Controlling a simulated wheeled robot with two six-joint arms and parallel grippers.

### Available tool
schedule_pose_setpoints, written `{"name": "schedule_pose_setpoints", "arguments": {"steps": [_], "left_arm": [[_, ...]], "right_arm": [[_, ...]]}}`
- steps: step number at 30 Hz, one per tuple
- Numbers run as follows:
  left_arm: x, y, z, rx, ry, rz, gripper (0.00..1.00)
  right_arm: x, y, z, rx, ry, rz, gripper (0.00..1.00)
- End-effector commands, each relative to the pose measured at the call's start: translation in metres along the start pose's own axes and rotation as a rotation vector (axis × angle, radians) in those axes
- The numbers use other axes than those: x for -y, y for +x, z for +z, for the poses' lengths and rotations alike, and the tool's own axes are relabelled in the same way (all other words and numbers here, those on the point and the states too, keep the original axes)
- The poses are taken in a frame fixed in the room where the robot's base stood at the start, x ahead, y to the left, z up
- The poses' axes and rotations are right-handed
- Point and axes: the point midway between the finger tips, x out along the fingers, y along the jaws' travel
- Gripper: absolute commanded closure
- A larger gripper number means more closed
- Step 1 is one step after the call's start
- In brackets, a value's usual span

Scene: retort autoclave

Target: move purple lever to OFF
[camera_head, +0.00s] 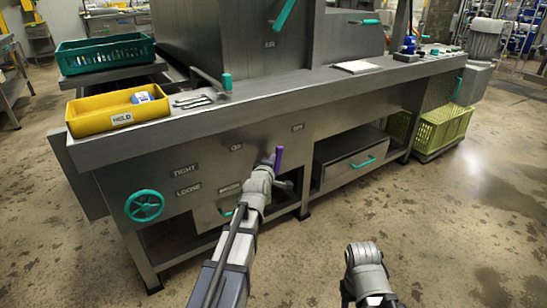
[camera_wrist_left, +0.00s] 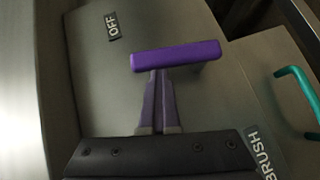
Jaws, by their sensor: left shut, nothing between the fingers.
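The purple lever (camera_head: 279,158) stands out from the front panel of the steel machine, between the OFF label (camera_head: 236,147) on its left and the ON label (camera_head: 298,127) on its right. In the left wrist view the purple lever (camera_wrist_left: 178,56) is a bar lying across the picture, with the OFF label (camera_wrist_left: 112,25) above and left of it. My left gripper (camera_wrist_left: 158,74) is shut and empty, its fingertips right at the bar's near edge; I cannot tell whether they touch it. In the head view my left gripper (camera_head: 284,184) is small and partly hidden by its wrist.
A teal-handled drawer (camera_head: 350,160) is right of the lever, a teal wheel (camera_head: 144,206) far left. A teal handle (camera_wrist_left: 298,95) is close by in the wrist view. A yellow tray (camera_head: 88,121) and loose tools (camera_head: 197,98) lie on the ledge. Floor in front is clear.

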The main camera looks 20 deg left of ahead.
Motion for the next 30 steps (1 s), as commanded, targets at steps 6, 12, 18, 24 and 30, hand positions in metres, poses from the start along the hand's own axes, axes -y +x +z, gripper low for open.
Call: {"name": "schedule_pose_setpoints", "arguments": {"steps": [6, 12, 18, 24, 30], "left_arm": [[-0.016, 0.006, 0.005, 0.004, 0.115, -0.112, 1.0], [-0.018, 0.016, 0.014, 0.002, 0.237, -0.235, 1.0], [-0.018, 0.024, 0.022, 0.001, 0.334, -0.331, 1.0], [-0.014, 0.028, 0.027, -0.001, 0.363, -0.361, 1.0], [-0.014, 0.03, 0.03, 0.0, 0.363, -0.361, 1.0]], "right_arm": [[-0.004, -0.037, 0.002, 0.0, -0.007, 0.0, 0.5], [-0.006, -0.059, 0.003, 0.0, -0.013, 0.0, 0.5], [-0.007, -0.072, 0.004, 0.0, -0.017, 0.0, 0.5], [-0.007, -0.071, 0.004, 0.0, -0.018, 0.0, 0.5], [-0.007, -0.07, 0.004, 0.0, -0.017, 0.0, 0.5]]}}
